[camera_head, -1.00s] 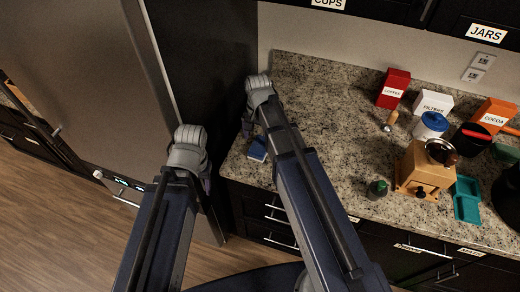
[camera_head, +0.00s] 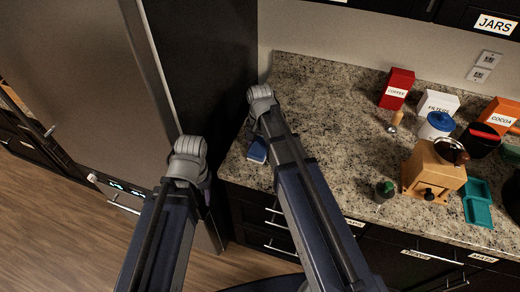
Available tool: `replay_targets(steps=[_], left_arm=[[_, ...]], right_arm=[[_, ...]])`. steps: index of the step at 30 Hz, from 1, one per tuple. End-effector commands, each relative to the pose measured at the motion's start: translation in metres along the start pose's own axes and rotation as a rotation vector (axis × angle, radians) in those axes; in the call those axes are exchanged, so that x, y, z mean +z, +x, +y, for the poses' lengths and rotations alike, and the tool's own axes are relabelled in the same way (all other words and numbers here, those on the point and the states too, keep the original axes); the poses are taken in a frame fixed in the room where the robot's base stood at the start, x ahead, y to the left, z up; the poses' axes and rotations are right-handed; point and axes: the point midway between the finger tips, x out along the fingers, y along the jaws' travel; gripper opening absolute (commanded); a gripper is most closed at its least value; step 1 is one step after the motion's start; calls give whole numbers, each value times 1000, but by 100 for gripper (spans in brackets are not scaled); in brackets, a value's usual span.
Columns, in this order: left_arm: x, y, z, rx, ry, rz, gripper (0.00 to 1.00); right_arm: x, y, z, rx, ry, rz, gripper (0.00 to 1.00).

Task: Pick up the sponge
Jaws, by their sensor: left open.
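A small blue block (camera_head: 257,151), which looks like the sponge, lies on the counter near its left front corner. My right arm covers part of it. My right gripper (camera_head: 249,128) is mostly hidden behind its own wrist and forearm, just above and left of the blue block; its jaws do not show clearly. My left gripper (camera_head: 206,186) is open, in front of the fridge side and left of the counter's edge, apart from the block. Its wrist hides most of it.
The granite counter (camera_head: 325,130) is clear in its left middle. On its right stand a red coffee box (camera_head: 397,88), a white filters box (camera_head: 437,104), a wooden grinder (camera_head: 432,172), a dark green-topped jar (camera_head: 384,191) and a teal tray (camera_head: 478,203). The fridge (camera_head: 90,75) stands left.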

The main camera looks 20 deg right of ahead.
Motion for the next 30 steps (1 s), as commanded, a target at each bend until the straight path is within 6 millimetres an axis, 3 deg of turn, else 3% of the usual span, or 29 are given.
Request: replay_targets(steps=[2, 15, 23, 30], left_arm=[[0, 0, 0, 0, 0, 0, 54], [0, 0, 0, 0, 0, 0, 54], [0, -1, 0, 0, 0, 0, 54], [1, -17, -2, 0, 0, 0, 54]], right_arm=[[0, 0, 0, 0, 0, 0, 71], [0, 0, 0, 0, 0, 0, 24], [0, -1, 0, 0, 0, 0, 24], [0, -17, 0, 0, 0, 0, 24]])
